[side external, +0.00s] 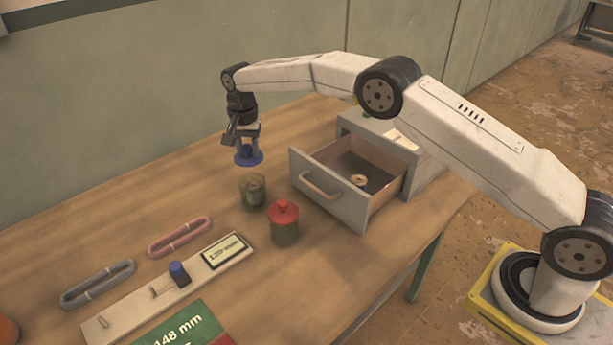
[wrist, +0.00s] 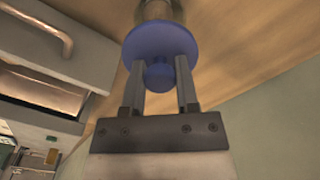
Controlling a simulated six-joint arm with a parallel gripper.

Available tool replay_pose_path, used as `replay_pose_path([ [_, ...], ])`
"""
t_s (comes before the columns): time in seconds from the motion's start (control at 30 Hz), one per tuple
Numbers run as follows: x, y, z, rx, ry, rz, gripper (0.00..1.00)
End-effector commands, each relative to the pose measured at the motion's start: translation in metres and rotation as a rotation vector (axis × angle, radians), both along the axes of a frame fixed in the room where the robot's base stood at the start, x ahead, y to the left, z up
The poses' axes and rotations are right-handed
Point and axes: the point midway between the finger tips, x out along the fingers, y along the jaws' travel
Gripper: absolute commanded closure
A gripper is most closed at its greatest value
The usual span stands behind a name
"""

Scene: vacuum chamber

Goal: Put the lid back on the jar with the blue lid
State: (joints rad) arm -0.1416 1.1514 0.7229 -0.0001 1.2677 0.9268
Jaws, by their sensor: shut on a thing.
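The blue lid (side external: 248,158) is held by its knob in my gripper (side external: 247,149), above the table and a little up and left of the open jar in the side view. In the wrist view the lid (wrist: 161,45) sits between the two fingers of my gripper (wrist: 160,76), which are shut on its knob. The open jar (side external: 252,192) is greenish, stands upright on the table and has something inside. In the wrist view the jar (wrist: 158,10) shows partly beyond the lid, which hides the rest. I see a gap between lid and jar in the side view.
A jar with a red lid (side external: 285,222) stands close to the open jar. An open drawer (side external: 335,200) with a small ring-shaped thing inside juts out at right. A gauge with a display (side external: 170,287) and grey (side external: 97,284) and red (side external: 180,237) loops lie in front.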

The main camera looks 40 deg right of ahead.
Motion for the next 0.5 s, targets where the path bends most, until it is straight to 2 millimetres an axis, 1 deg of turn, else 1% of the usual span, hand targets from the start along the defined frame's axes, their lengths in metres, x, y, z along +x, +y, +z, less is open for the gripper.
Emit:
replay_pose_path([
  [0.27,0.0,0.0,-0.012,0.0,0.001,0.0,1.0],
  [0.5,0.0,0.0,-0.028,0.0,0.001,0.0,1.0],
])
